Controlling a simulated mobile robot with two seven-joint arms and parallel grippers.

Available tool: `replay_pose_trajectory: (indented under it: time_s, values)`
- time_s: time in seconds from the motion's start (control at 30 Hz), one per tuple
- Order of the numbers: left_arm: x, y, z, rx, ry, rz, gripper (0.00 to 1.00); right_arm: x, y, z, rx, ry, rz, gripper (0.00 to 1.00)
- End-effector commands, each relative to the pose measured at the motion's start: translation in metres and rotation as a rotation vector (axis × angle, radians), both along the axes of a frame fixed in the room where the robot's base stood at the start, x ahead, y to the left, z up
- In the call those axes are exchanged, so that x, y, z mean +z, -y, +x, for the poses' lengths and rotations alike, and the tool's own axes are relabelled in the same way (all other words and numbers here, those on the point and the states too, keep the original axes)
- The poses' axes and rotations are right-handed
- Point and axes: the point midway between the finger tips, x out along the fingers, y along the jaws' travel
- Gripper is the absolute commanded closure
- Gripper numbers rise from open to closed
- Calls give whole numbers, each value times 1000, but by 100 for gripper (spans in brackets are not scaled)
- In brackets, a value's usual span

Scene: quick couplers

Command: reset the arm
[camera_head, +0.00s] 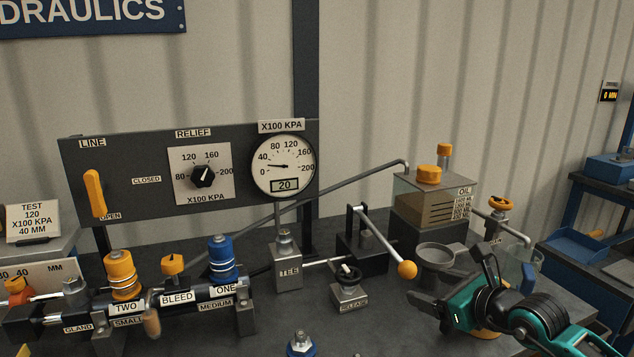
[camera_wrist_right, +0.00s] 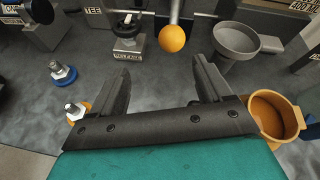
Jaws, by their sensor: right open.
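My right gripper (camera_head: 449,302) is at the lower right of the head view, teal and black, above the bench. In the right wrist view its two dark fingers (camera_wrist_right: 160,88) are apart with nothing between them. Beyond the fingertips is the pump lever's orange ball knob (camera_wrist_right: 172,39); in the head view this knob (camera_head: 407,270) is left of the gripper and apart from it. My left gripper is not in view.
A grey funnel bowl (camera_head: 435,255) and oil tank (camera_head: 433,202) stand behind my right gripper. An orange cup (camera_wrist_right: 275,115) is close at its right. The release valve (camera_head: 349,288), tee (camera_head: 287,265) and couplers (camera_head: 222,262) stand leftward. The gauge (camera_head: 283,166) reads 20.

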Motion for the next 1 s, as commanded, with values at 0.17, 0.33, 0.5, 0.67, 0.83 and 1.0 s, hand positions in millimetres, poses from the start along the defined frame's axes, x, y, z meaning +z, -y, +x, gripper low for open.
replay_pose_trajectory:
  time_s: [0.17, 0.33, 0.5, 0.67, 0.83, 1.0]
  values:
    - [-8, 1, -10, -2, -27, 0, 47, 27, -55, -29, 64, 38, 416, 22]
    - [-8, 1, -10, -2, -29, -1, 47, 71, -71, -60, 24, 67, 965, 22]
    - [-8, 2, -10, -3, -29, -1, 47, 92, -34, -84, -186, 66, 1559, 22]
    - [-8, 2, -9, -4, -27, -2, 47, 60, 19, -109, -549, 24, 2048, 22]
    - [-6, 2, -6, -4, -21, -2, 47, -16, 54, -158, -1093, -74, 2420, 22]
    - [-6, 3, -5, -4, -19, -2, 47, -81, 50, -221, -1636, -212, 2561, 22]
